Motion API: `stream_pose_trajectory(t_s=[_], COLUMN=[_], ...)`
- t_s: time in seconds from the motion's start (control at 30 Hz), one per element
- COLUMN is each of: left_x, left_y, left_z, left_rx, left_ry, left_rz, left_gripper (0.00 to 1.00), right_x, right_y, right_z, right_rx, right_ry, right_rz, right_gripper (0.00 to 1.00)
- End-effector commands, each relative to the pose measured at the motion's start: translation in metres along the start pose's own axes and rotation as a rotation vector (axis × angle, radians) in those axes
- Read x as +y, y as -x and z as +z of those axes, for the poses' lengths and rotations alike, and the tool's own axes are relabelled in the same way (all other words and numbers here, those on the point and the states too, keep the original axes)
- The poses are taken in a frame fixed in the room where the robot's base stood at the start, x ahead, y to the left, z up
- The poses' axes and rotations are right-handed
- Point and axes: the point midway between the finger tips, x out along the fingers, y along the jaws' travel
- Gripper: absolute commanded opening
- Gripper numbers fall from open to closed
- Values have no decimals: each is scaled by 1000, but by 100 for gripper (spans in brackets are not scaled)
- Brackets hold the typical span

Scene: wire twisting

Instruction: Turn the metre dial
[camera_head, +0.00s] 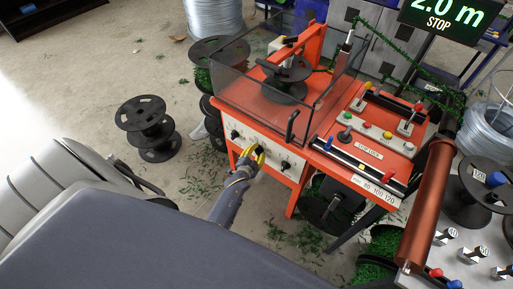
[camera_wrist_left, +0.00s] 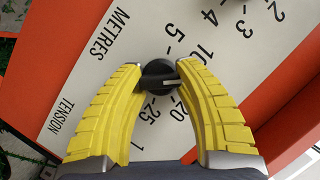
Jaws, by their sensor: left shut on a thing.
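The metre dial (camera_wrist_left: 158,78) is a small black knob with a raised grip bar on a white panel (camera_wrist_left: 95,85) marked METRES and TENSION. In the left wrist view, numbers such as 1, 5, 10, 20 and 25 stand around it. My left gripper (camera_head: 254,154) has yellow ridged fingers; in the left wrist view its tips (camera_wrist_left: 160,74) are shut on the knob's grip bar from both sides. In the head view the gripper mostly hides the dial on the front of the orange machine (camera_head: 320,134). The display (camera_head: 440,17) reads 2.0 m STOP. My right gripper is not seen.
Another black knob (camera_head: 285,166) sits right of the gripper on the same panel. A clear guard (camera_head: 250,105) stands above it, with a black handle (camera_head: 292,126) at its corner. Black spools (camera_head: 146,122) stand on the floor at left. Green wire scraps litter the floor.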

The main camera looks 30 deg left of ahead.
Motion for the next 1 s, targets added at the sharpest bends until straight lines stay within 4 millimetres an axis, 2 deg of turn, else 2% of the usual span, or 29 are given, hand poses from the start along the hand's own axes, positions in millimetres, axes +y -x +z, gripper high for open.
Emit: stream_pose_trajectory(t_s=[0.5,1.0], left_x=[2,2], left_y=[0,0], left_z=[-1,-1], left_rx=[1,3], left_ry=[-294,-357], left_rz=[-123,-147], left_gripper=[5,5], right_x=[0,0], right_y=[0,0], right_z=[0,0], right_rx=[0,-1], right_ry=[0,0], right_rz=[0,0], right_gripper=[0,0])
